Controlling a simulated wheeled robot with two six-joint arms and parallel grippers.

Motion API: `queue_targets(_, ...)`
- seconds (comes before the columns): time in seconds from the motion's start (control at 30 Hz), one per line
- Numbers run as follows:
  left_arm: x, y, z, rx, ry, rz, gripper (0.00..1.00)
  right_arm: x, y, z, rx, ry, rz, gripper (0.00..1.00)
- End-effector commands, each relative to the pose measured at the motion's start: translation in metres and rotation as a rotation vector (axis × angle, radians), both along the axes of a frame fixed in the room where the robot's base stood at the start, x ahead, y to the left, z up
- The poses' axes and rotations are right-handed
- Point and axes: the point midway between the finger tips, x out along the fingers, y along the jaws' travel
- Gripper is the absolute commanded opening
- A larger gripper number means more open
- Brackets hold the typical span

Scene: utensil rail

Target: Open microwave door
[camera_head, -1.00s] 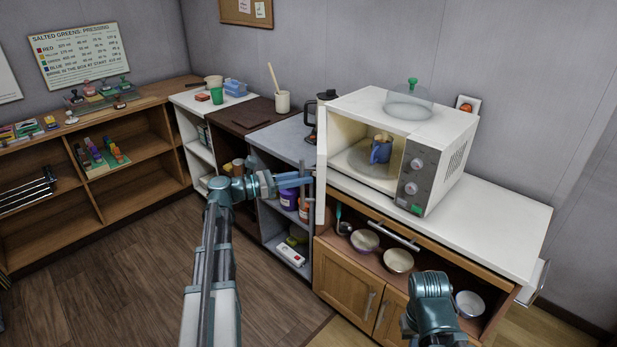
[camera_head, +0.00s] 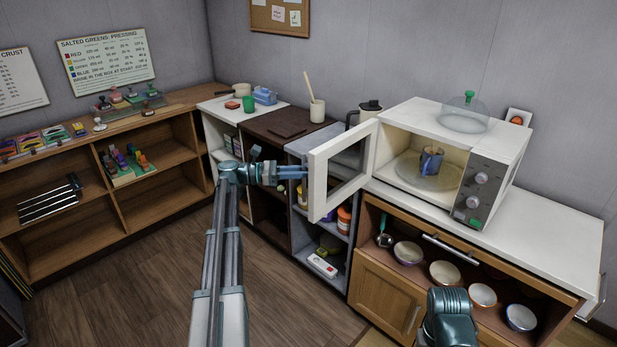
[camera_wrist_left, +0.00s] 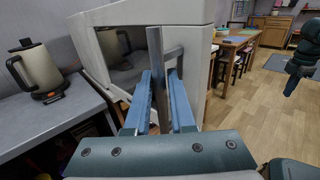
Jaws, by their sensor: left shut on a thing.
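The white microwave (camera_head: 425,118) stands on the counter with its interior showing. Its windowed door (camera_head: 341,168) is hinged on the left and stands wide open, swung out to the left. My left gripper (camera_head: 304,172) is at the door's free edge. In the left wrist view its blue fingers are shut on the grey upright door handle (camera_wrist_left: 157,60). A blue mug (camera_head: 431,160) stands on the turntable inside. My right arm shows at the bottom of the head view, but its gripper fingers do not.
A clear dome with a green knob (camera_head: 465,113) sits on the microwave. A kettle (camera_wrist_left: 35,70) stands on the grey counter near the door. Several bowls (camera_head: 445,272) sit on the shelf below. The floor in front is clear.

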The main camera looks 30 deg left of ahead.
Motion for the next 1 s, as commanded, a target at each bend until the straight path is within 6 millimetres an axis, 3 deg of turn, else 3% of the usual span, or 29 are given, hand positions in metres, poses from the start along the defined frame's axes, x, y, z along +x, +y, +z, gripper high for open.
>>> queue_targets(0.53,0.005,0.004,0.000,-0.001,0.000,-0.018,0.00,0.000,0.000,0.000,0.000,0.000,0.000,0.00)
queue_targets(0.57,0.005,0.004,0.000,-0.001,0.000,-0.018,0.26,0.000,0.000,0.000,0.000,0.000,0.000,0.00)
queue_targets(0.6,0.005,0.004,0.000,-0.001,0.000,-0.018,0.33,0.000,0.000,0.000,0.000,0.000,0.000,0.00)
queue_targets(1.0,-0.001,0.014,0.000,0.000,0.000,-0.017,0.35,0.000,0.000,0.000,0.000,0.000,0.000,0.00)
